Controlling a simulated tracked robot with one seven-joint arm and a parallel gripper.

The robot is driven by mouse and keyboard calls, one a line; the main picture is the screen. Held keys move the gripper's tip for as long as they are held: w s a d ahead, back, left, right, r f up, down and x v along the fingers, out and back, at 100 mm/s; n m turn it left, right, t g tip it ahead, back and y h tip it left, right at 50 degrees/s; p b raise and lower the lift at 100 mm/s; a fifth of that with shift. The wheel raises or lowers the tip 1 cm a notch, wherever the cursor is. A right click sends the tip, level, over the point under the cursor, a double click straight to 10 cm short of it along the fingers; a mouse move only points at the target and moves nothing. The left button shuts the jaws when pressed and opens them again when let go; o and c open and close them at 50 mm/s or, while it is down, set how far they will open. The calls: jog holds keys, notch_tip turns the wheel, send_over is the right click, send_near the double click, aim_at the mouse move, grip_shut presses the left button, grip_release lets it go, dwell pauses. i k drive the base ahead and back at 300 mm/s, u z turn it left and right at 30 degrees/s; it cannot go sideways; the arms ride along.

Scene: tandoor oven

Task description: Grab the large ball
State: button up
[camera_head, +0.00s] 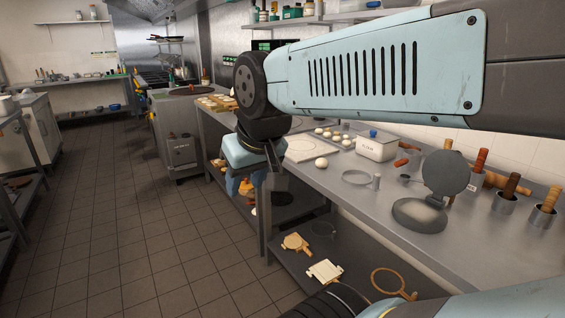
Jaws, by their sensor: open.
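Several pale dough balls show on the steel counter. Some sit on a tray (313,139) behind my arm. The fingers are small and partly hidden by the wrist.
A white container (376,149) stands right of the ball. A metal ring (356,177), an open round press (420,214) and cups of wooden-handled tools (505,203) stand farther right. A lower shelf (345,262) holds wooden boards. The tiled floor (145,240) on the left is clear.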

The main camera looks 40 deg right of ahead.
aim_at(323, 164)
jog(key=u, duration=0.2)
jog(key=i, duration=0.85)
jog(key=z, duration=0.45)
